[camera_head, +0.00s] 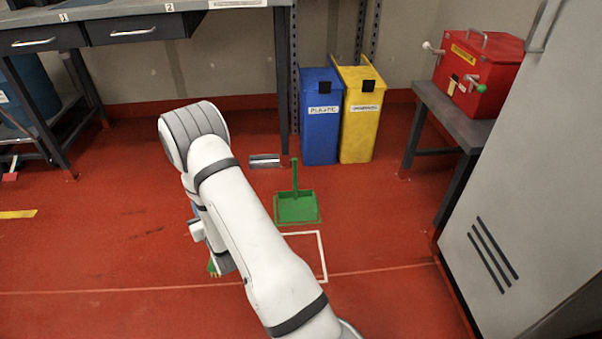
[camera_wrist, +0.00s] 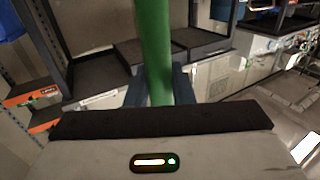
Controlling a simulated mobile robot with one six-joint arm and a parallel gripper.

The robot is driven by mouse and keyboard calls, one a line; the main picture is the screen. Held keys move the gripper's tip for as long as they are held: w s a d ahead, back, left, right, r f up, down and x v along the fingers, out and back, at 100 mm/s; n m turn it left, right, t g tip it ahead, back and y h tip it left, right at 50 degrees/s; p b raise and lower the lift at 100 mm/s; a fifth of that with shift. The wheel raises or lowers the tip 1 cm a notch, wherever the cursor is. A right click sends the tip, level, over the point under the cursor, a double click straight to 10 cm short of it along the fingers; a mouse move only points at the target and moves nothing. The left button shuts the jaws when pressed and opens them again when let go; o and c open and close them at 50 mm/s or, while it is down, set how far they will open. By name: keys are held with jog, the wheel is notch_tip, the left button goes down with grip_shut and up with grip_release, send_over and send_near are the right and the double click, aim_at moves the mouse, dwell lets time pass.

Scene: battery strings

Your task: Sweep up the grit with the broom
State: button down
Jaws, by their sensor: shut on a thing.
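My gripper (camera_wrist: 160,88) is shut on the green broom handle (camera_wrist: 155,40), which runs up between its two fingers in the wrist view. In the head view my arm hides most of the gripper and broom. A small green and tan bit, likely the broom's head (camera_head: 212,268), shows low beside my arm, at the floor. A green dustpan (camera_head: 297,209) with an upright handle lies on the red floor right of my arm. I cannot make out the grit for certain; faint dark marks (camera_head: 150,232) lie on the floor left of my arm.
A white outline (camera_head: 322,256) is on the floor, partly behind my arm. A blue bin (camera_head: 320,125) and a yellow bin (camera_head: 361,125) stand at the back. A workbench (camera_head: 110,32) is at left, a grey cabinet (camera_head: 500,190) at right. Open floor lies at left.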

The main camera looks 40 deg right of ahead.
jog(key=w+d+f+m+g+h+b, duration=0.1)
jog(key=w+d+m+g+h, duration=0.25)
jog(key=d, duration=0.55)
jog(key=w+d+f+m+g+h+b, duration=0.15)
jog(key=d+m+h, duration=0.25)
jog(key=d+h, duration=0.4)
jog(key=s+d+f+m+g+h+b, duration=0.1)
jog(key=d+f+m+g+h, duration=0.15)
jog(key=d+m+g, duration=0.55)
jog(key=s+d+f+m+g+h+b, duration=0.1)
jog(key=s+d+f+g+h, duration=0.2)
jog(key=d, duration=0.9)
jog(key=s+a+g+p, duration=0.1)
jog(key=s+a, duration=0.5)
jog(key=s, duration=0.4)
jog(key=s+a, duration=0.6)
jog(key=s, duration=0.4)
jog(key=shift+y, duration=0.3)
jog(key=shift+a+f+b, duration=0.2)
jog(key=shift+f+b, duration=0.2)
jog(key=shift+f, duration=3.3)
